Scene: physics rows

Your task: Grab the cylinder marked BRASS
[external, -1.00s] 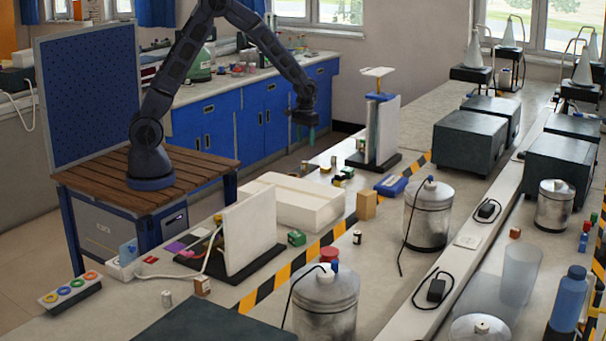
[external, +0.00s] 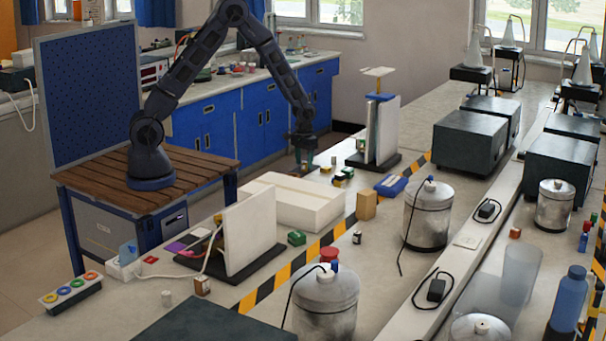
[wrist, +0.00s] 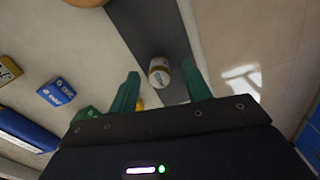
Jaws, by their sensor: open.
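In the wrist view a small cylinder (wrist: 159,76) with a pale label and brownish ends lies ahead of my gripper (wrist: 161,72), framed between the green fingertips. It sits against a dark grey strip. The label is too small to read, so I cannot tell if it says BRASS. My gripper is open and empty. In the external view my gripper (external: 304,163) hangs low near the far edge of the bench, left of the stand with white panels (external: 387,130).
A blue block (wrist: 56,92), a yellow block (wrist: 8,70) and a green piece (wrist: 87,113) lie left of the fingers. In the external view a white box (external: 293,203), a tan block (external: 366,205) and a blue tray (external: 390,185) stand nearby.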

